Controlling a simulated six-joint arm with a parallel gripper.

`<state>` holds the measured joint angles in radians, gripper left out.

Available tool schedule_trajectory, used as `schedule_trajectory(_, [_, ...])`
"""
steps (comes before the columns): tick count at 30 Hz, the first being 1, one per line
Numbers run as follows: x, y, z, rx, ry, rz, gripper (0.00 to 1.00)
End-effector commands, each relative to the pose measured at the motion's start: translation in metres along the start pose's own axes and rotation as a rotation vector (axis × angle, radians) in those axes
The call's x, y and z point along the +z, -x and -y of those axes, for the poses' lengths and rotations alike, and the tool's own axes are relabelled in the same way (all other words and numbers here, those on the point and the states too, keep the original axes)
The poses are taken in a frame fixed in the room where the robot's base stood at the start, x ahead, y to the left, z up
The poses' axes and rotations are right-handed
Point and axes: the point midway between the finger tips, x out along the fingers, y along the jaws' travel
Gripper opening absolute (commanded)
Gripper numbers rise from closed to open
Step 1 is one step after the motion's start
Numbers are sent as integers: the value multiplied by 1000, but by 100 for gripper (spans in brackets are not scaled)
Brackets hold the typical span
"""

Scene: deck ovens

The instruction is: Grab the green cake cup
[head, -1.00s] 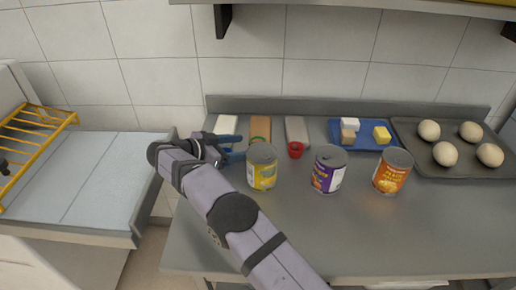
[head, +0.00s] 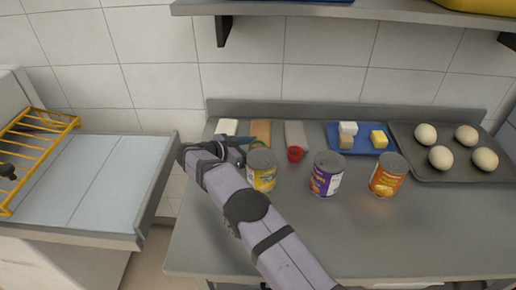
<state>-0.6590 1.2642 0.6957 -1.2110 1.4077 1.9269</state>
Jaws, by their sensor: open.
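A small patch of green, likely the green cake cup (head: 257,145), shows just behind the yellow can, in front of the brown board. Most of it is hidden by my gripper and the can. I cannot tell whether the fingers touch the cup.
A yellow can (head: 262,172) stands close in front of my gripper. A red cup (head: 295,154), a purple can (head: 326,175) and an orange can (head: 388,176) stand further right. Behind are a blue tray (head: 376,151) and a dark tray of dough balls (head: 462,174). The counter front is clear.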

Motion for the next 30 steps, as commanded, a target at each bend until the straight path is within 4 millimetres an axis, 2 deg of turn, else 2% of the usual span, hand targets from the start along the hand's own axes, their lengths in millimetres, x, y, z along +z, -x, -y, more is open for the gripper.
schedule_trajectory(4, [0,0,0,0,0,0,61])
schedule_trajectory(5, [0,0,0,0,0,0,57])
schedule_trajectory(9, [0,0,0,0,0,0,23])
schedule_trajectory(10, [0,0,0,0,0,0,20])
schedule_trajectory(23, [-3,2,0,0,-1,-1,19])
schedule_trajectory(30, [-29,12,0,-1,-4,-1,19])
